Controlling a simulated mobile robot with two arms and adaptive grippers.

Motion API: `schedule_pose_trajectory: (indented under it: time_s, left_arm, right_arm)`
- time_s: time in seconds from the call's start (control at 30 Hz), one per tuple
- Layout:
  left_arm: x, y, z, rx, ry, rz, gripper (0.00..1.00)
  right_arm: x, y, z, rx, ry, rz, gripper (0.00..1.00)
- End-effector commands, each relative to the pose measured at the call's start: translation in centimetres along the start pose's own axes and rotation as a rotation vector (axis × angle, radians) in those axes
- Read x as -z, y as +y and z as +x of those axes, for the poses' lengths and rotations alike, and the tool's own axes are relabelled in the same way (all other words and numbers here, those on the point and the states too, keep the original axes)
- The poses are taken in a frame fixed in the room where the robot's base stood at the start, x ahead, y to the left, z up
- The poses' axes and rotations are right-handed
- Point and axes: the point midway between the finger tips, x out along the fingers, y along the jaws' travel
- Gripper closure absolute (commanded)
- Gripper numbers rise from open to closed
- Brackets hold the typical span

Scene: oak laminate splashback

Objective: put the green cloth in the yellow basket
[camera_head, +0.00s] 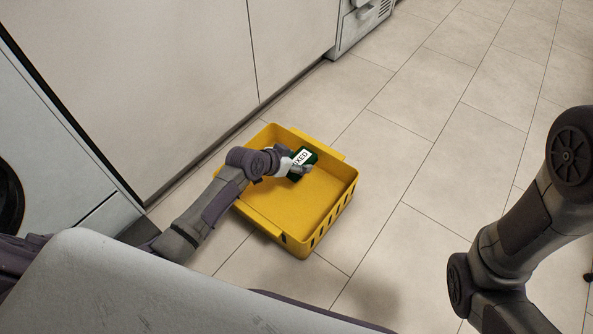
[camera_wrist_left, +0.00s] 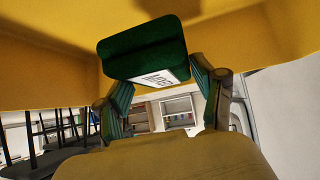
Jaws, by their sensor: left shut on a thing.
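The yellow basket (camera_head: 315,199) stands on the tiled floor and is open at the top. My left arm reaches over its left side, and my left gripper (camera_head: 301,167) is inside the basket's outline near the back wall. It is shut on the green cloth (camera_head: 294,176), a dark green folded block with a white lettered label. In the left wrist view the cloth (camera_wrist_left: 145,48) sits between the fingertips, with the yellow basket wall (camera_wrist_left: 45,65) around it. I cannot tell whether the cloth touches the basket floor. My right gripper is out of view.
Pale cabinet fronts (camera_head: 150,75) run along the left, close behind the basket. A white appliance (camera_head: 360,22) stands at the top. The tiled floor (camera_head: 425,135) right of the basket is clear. My right arm shows at the right edge.

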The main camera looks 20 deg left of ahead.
Motion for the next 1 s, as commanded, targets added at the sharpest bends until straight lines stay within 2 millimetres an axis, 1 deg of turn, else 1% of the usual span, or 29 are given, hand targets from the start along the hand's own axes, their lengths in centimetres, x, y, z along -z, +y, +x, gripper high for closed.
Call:
schedule_pose_trajectory:
  time_s: [0.03,0.1,0.17,0.47,0.87,0.97,1.0]
  left_arm:
    - [-1.2,0.0,1.0,-0.001,-0.001,-0.002,0.66]
    - [-2.0,0.0,1.7,-0.001,-0.001,-0.002,0.66]
    - [-2.4,0.0,2.0,-0.001,-0.001,-0.001,0.66]
    - [-2.2,-0.1,1.9,0.000,-0.001,0.000,0.66]
    - [-3.1,-0.1,2.7,0.001,-0.001,0.000,0.66]
    - [-3.1,-0.1,2.7,0.001,-0.001,0.000,0.66]
    - [-3.1,-0.1,2.7,0.001,-0.001,0.000,0.27]
  right_arm:
    - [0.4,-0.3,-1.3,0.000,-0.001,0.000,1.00]
    - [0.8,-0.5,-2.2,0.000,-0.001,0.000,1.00]
    - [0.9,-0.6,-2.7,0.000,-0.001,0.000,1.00]
    - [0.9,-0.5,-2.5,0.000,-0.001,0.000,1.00]
    - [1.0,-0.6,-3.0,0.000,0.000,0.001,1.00]
    - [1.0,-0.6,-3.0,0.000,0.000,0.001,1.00]
    - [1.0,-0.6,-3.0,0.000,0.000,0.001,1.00]
